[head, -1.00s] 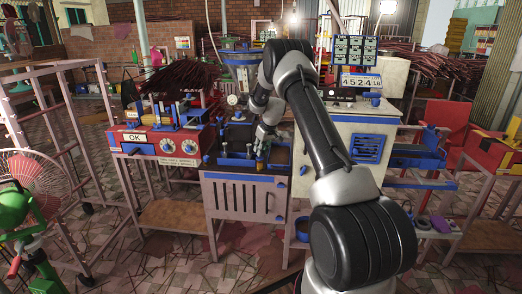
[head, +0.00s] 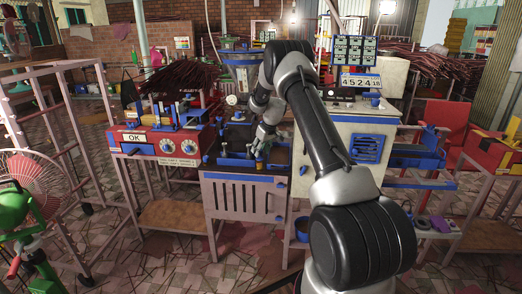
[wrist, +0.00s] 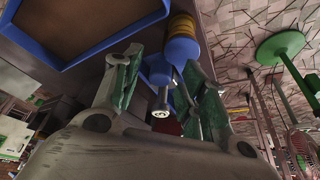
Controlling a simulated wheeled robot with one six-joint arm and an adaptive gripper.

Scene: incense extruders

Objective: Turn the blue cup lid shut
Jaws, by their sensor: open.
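In the head view my gripper (head: 260,152) is over the blue-rimmed tray (head: 245,176) at the middle of the machine. In the wrist view its two green-padded fingers (wrist: 160,82) are apart. A blue part (wrist: 157,68) with a metal stem and pale round end shows in the gap between them, near the fingertips. A blue and yellow cylinder (wrist: 183,42) stands just beyond the right finger, which partly hides it. I cannot tell which of these is the blue cup lid, nor whether a finger touches either.
A red control box with an OK sign (head: 135,138) stands at left. A white cabinet (head: 352,140) with a number display stands close on the right. Small upright parts (head: 222,150) line the tray. A green fan (head: 35,180) stands at far left.

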